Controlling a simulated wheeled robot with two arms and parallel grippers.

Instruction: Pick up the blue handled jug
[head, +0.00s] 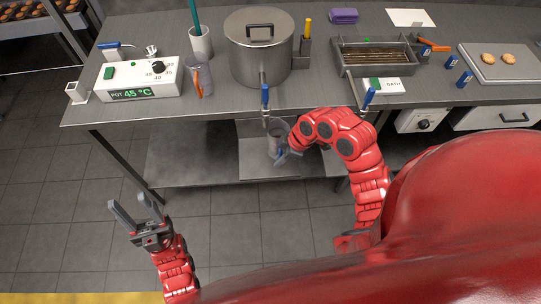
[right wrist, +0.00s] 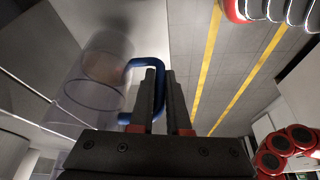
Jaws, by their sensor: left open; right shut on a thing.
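The blue handled jug is a clear cylinder (head: 274,141) with a blue handle, below the front edge of the table under the pot's tap. It also shows in the right wrist view, with its clear body (right wrist: 92,88) to the left and its blue handle (right wrist: 146,58) reaching between the fingers. My right gripper (head: 284,154) is shut on the handle. In the right wrist view its two fingers (right wrist: 162,88) are close together around the handle. Whether the jug touches the lower shelf cannot be told. My left gripper (head: 138,210) is open and empty, over the floor at the lower left.
A steel pot (head: 258,62) with a blue-handled tap (head: 265,96) stands at the table edge just above the jug. An orange-handled clear jug (head: 199,80) stands beside the temperature box (head: 138,80). The lower shelf (head: 190,160) is bare at left.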

